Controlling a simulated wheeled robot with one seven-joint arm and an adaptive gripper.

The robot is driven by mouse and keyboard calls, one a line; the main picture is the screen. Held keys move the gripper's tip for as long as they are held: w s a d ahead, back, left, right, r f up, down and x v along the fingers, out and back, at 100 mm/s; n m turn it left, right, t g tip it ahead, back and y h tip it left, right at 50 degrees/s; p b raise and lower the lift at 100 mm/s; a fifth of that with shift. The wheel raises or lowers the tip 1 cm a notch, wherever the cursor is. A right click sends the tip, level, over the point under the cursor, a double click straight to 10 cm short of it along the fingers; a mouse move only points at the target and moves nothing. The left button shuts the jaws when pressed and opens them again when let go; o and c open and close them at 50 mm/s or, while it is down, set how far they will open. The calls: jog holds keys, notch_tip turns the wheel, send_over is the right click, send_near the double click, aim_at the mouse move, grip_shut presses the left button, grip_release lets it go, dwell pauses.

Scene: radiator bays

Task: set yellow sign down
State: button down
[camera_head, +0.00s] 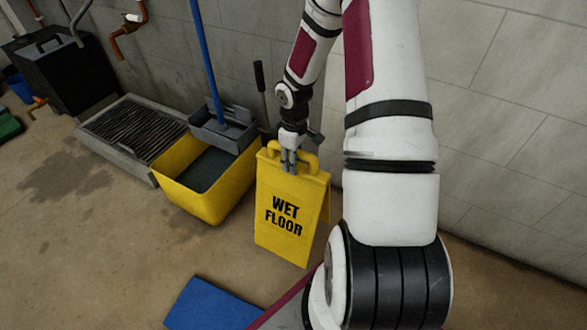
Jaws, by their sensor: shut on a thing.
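The yellow sign (285,222) reads "WET FLOOR" and is an upright folding board with a handle loop on top. It is in the middle of the head view, just right of the yellow mop bucket. My gripper (289,168) is at the top of the sign, shut on it near the handle. The sign's lower edge is close to the floor; I cannot tell whether it touches. My arm hides part of what lies to the right of the sign.
A yellow mop bucket (222,198) with a grey wringer (225,130) and blue mop handle (205,60) stands left of the sign. A floor grate (133,128) lies farther left. A blue flat thing (212,305) lies in front.

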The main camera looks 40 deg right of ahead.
jog(key=shift+f+b, duration=0.9)
jog(key=shift+f, duration=0.85)
jog(key=shift+f, duration=0.15)
jog(key=c, duration=1)
grip_release()
jog(key=shift+c, duration=0.2)
